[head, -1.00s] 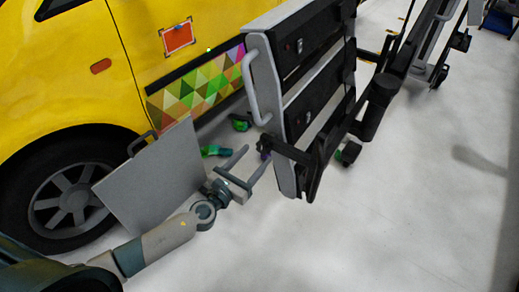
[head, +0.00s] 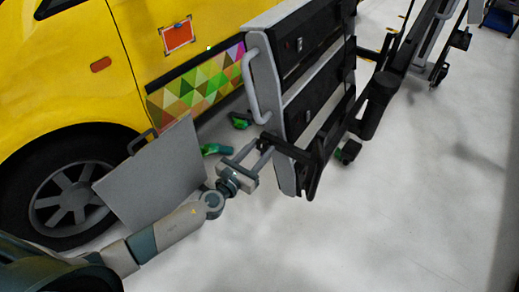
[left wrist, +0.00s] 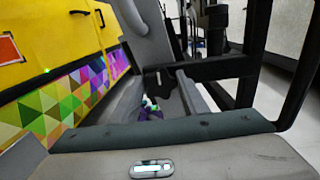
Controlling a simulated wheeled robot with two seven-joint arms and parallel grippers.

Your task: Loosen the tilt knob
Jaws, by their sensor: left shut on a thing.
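The tilt knob is small and dark at the lower left end of a black bracket (head: 284,147) on the grey and black panel unit (head: 273,100). My left gripper (head: 257,147) reaches up to that bracket end from the lower left and is shut on the knob. The fingers and bracket hide most of the knob in the head view. In the left wrist view the dark bracket (left wrist: 218,69) crosses above the gripper, with a dark knob-like end (left wrist: 158,80) and one grey finger (left wrist: 190,94) beside it. My right gripper is not in view.
A yellow van (head: 190,60) with a patterned strip (head: 197,83) stands behind on the left. Green items (head: 215,150) lie on the floor. White floor (head: 400,220) is clear at right.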

